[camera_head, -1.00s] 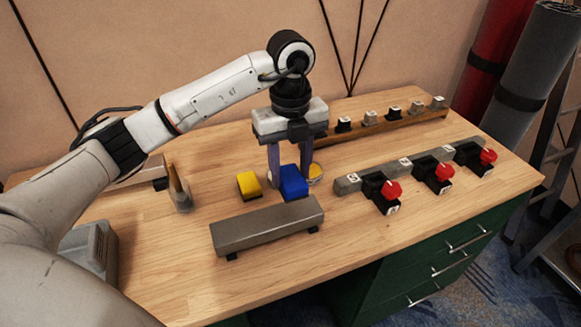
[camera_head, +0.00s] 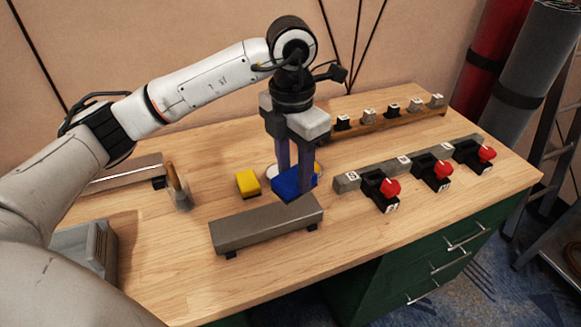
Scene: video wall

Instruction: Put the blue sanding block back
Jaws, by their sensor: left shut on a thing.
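The blue sanding block (camera_head: 287,187) is low over the wooden tabletop, just behind the grey metal bar. My left gripper (camera_head: 295,184) points down and is shut on the blue block, with its fingers on either side. The fingers hide part of the block, and I cannot tell whether it touches the surface beneath. A yellow block (camera_head: 248,183) lies on the table to the left of it, apart. A round pale disc (camera_head: 271,172) shows partly behind the blue block. My right gripper is not in view.
The grey bar (camera_head: 266,226) stands on short feet in front of the blocks. A rail with red-knobbed clamps (camera_head: 389,187) is at the right, and a wooden rack (camera_head: 386,122) at the back. A brush-like tool (camera_head: 176,188) stands left.

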